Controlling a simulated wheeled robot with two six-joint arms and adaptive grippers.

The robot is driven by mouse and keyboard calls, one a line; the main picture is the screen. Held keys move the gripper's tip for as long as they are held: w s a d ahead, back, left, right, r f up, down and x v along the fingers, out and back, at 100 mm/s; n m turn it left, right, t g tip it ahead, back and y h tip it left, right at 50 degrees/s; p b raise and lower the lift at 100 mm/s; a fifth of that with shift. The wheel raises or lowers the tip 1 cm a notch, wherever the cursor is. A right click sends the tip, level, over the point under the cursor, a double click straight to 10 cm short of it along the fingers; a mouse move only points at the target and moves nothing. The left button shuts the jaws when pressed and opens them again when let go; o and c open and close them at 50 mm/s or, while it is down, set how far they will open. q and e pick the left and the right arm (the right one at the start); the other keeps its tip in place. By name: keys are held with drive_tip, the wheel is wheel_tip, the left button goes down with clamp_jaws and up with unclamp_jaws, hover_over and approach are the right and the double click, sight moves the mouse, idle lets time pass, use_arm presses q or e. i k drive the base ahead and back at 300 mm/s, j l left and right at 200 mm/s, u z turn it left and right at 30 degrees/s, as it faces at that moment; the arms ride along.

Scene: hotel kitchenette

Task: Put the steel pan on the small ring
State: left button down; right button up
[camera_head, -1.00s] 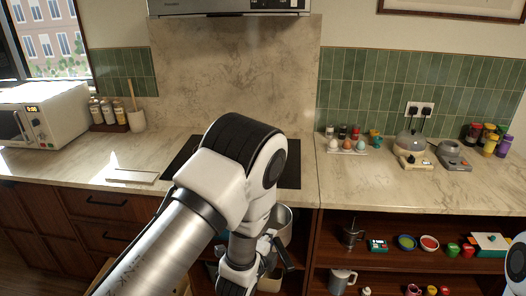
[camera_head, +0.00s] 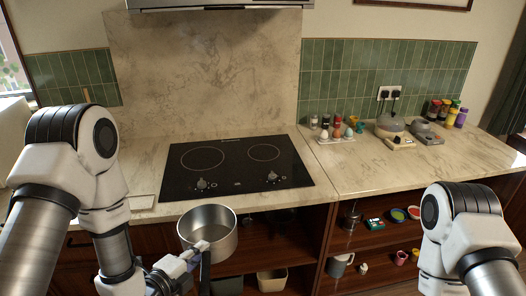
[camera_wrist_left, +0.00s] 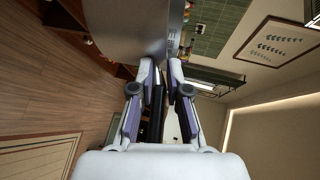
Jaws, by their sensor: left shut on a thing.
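The steel pan (camera_head: 215,217) is an open, round pot with a dark handle, held roughly upright in front of the counter's front edge, outside the hob. My left gripper (camera_head: 198,254) is shut on its handle. The left wrist view shows the dark handle between the fingers (camera_wrist_left: 159,90) and the pan wall (camera_wrist_left: 130,25) beyond them. The black hob (camera_head: 235,180) has two rings. The small ring (camera_head: 263,152) is the right one and is bare. My right arm shows at lower right, but its gripper is out of view.
The larger ring (camera_head: 202,158) is bare too. Two knobs stand along the hob's front. An egg tray (camera_head: 336,138) and small appliances (camera_head: 392,128) stand on the counter to the right. Open shelves below hold a mug (camera_head: 340,264) and small items.

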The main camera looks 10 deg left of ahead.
sight(267, 161)
drive_tip(key=i+l, duration=0.25)
drive_tip(key=i, duration=0.2)
drive_tip(key=i+l, duration=0.2)
drive_tip(key=i, duration=0.25)
drive_tip(key=i+l, duration=0.25)
drive_tip(key=i, duration=0.25)
